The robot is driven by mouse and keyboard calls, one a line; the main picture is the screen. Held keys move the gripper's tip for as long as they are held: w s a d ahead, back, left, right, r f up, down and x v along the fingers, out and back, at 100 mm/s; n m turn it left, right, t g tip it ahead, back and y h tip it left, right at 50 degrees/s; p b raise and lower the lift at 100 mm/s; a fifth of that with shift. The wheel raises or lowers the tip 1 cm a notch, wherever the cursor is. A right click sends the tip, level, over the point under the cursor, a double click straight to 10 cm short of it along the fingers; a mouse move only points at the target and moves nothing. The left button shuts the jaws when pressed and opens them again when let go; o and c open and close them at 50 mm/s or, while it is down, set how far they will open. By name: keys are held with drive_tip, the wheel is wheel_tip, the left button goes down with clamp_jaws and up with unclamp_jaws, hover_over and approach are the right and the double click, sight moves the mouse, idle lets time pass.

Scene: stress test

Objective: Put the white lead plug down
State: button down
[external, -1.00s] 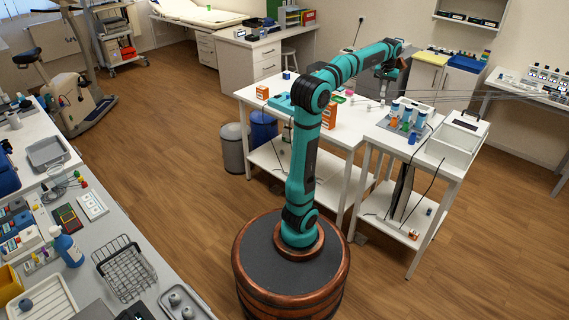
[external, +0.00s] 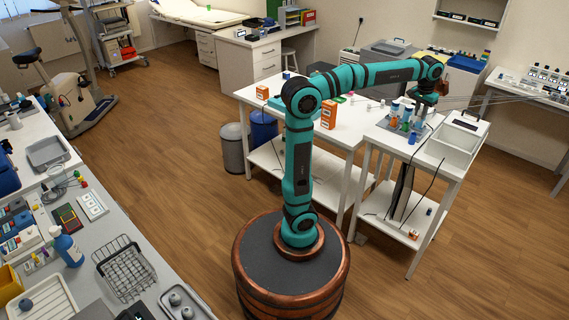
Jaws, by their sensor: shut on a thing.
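My gripper (external: 424,106) is at the end of the outstretched arm, pointing down over the right-hand white table, at the right end of the grey tray of coloured bottles. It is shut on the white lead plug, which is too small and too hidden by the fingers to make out. Thin grey leads (external: 490,103) run from near the gripper to the right, toward the far bench. I cannot tell whether the plug touches anything below.
The grey tray (external: 391,127) holds several bottles close to the gripper. A white open bin (external: 459,146) stands just right of it. A blue cup (external: 413,138) is at the table's front. An orange box (external: 328,115) stands on the left table, which has clear room.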

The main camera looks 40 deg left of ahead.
sight(418, 120)
wheel_tip(418, 120, down, 5)
drive_tip(key=shift+f, duration=5)
drive_tip(key=shift+f, duration=0.1)
drive_tip(key=c, duration=1.3)
unclamp_jaws()
drive_tip(key=shift+o, duration=0.2)
wheel_tip(418, 120, up, 12)
drive_tip(key=s, duration=0.1)
drive_tip(key=shift+s+a, duration=0.15)
drive_tip(key=shift+s, duration=0.05)
